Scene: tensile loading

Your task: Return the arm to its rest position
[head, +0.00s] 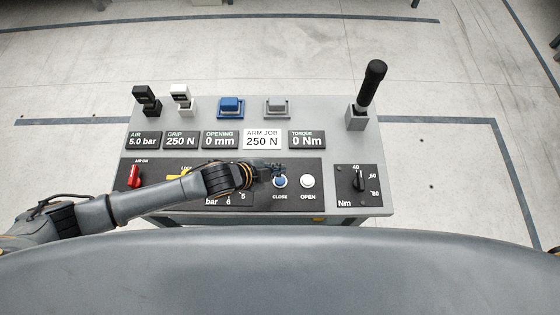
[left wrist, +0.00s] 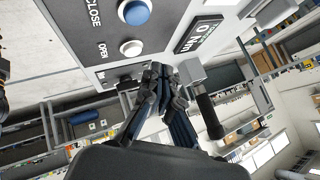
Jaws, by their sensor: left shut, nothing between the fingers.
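My left arm (head: 150,198) reaches in from the left over the control panel (head: 330,115). My left gripper (head: 277,169) is shut and empty, just above and left of the blue CLOSE button (head: 280,182) in the head view. In the left wrist view its fingers (left wrist: 160,72) are together, and the CLOSE button (left wrist: 136,12) shows apart from them. The white OPEN button (head: 307,181) is right of the CLOSE button. It also shows in the left wrist view (left wrist: 131,48). My right gripper is out of view.
A tall black-handled lever (head: 371,85) stands at the panel's back right. A torque knob (head: 359,181) is at front right, a red AIR ON switch (head: 134,176) at left. Displays (head: 262,139) and blue and grey blocks line the back. Open floor surrounds the panel.

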